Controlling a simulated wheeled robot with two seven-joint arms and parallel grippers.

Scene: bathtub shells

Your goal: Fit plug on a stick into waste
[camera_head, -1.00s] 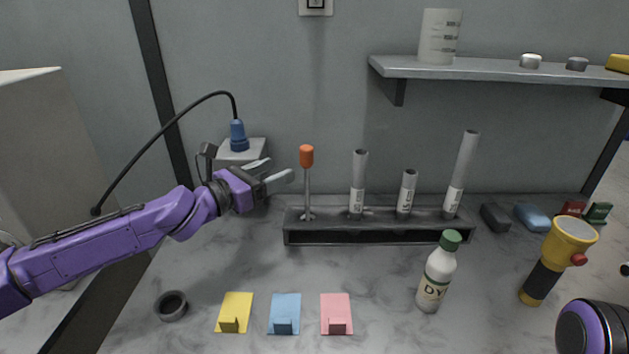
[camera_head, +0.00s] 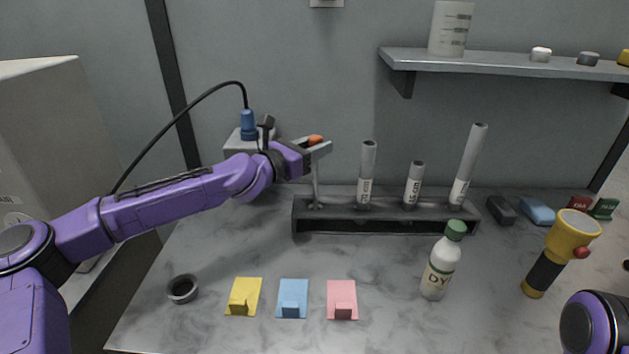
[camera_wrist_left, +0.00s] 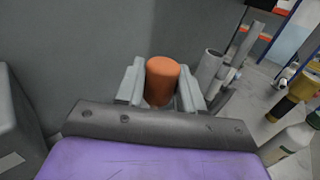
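The plug on a stick stands upright at the left end of a dark rack (camera_head: 390,226). It has an orange head (camera_head: 315,140) and a thin grey stick (camera_head: 316,180). My left gripper (camera_head: 318,149) is at the head, with one finger on either side. In the left wrist view the orange head (camera_wrist_left: 162,80) sits between the two fingers, close to both. I cannot tell whether they press on it. A short dark grey ring with an open middle (camera_head: 182,289), which may be the waste, lies on the counter at front left. My right gripper is out of view.
Several grey tubes (camera_head: 414,184) stand in the rack right of the stick. A white bottle (camera_head: 440,265) and a yellow-black torch (camera_head: 558,250) stand at right. Yellow, blue and pink cards (camera_head: 342,293) lie in front. A shelf (camera_head: 500,63) overhangs the back right.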

